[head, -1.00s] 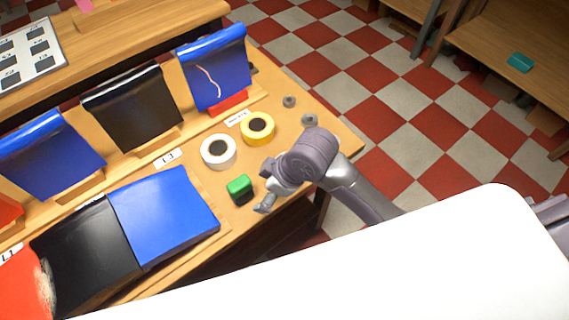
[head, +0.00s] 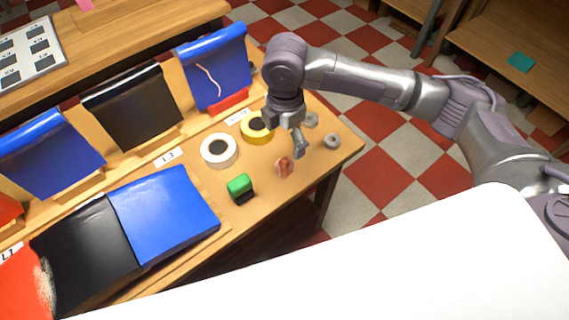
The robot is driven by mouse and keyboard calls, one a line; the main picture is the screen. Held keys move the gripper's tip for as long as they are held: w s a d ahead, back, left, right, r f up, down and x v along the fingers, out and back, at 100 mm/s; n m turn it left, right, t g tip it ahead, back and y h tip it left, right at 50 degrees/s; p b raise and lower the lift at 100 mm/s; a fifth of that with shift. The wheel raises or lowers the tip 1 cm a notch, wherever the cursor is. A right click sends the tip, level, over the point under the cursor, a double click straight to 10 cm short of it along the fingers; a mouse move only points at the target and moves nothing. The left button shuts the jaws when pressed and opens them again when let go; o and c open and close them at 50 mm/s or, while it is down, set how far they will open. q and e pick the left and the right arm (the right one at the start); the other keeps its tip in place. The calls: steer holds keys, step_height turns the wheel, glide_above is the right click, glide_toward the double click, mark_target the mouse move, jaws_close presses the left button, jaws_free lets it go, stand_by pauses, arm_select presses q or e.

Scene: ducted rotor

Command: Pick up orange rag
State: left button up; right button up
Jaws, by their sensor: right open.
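The orange rag (head: 284,167) is a small crumpled orange-brown piece. It lies on the wooden workbench (head: 262,195) near its front edge, to the right of a green block. My right gripper (head: 286,135) points down just behind the rag, over the bench. It is open, with nothing seen between its fingers. One finger shows clearly, and the other is dark and hard to make out. The rag looks apart from the gripper. My left gripper is not in view.
A green block (head: 239,186), a white tape roll (head: 218,150) and a yellow tape roll (head: 254,128) stand near. Blue and black sheets (head: 165,215) cover the left. A white surface (head: 350,270) fills the foreground.

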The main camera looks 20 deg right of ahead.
mark_target(285, 160)
step_height(285, 160, down, 10)
steer(key=shift+s+a+r, duration=0.1)
steer(key=shift+r, duration=0.05)
stand_by(0.3)
steer(key=c, duration=1.3)
